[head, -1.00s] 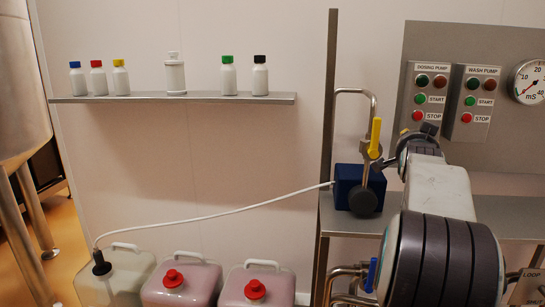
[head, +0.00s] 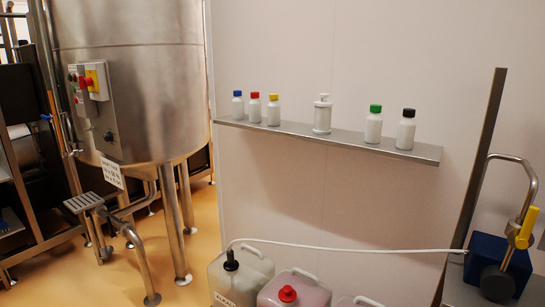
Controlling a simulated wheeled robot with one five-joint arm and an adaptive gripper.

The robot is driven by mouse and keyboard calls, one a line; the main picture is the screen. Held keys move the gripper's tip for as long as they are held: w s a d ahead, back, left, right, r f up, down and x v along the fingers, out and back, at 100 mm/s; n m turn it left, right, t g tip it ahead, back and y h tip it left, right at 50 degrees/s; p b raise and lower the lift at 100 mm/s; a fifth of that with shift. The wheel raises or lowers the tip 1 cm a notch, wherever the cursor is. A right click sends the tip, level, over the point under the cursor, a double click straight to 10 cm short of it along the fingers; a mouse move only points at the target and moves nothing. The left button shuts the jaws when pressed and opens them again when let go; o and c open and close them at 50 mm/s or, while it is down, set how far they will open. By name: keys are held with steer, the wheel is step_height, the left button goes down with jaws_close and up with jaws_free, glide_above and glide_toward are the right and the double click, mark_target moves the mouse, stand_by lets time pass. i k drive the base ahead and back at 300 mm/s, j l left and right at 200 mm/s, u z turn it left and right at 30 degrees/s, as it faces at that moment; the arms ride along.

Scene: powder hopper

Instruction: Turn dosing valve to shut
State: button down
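The dosing valve has a yellow lever (head: 526,228) at the right edge of the head view. It sits on a bent steel pipe (head: 527,172) that rises beside a dark blue pump block (head: 488,258). The lever points up, roughly along the pipe's upright part. A dark round part (head: 497,284) is on the front of the block. My gripper and arm are not in view, so I cannot see whether the gripper is open or shut.
A wall shelf (head: 340,137) holds several capped bottles. White hose (head: 350,248) runs from the block to a canister (head: 240,278); more canisters stand at the bottom. A large steel tank (head: 140,60) stands left. Orange floor (head: 205,240) shows between tank and canisters.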

mark_target(521, 240)
steer(key=z, duration=1.35)
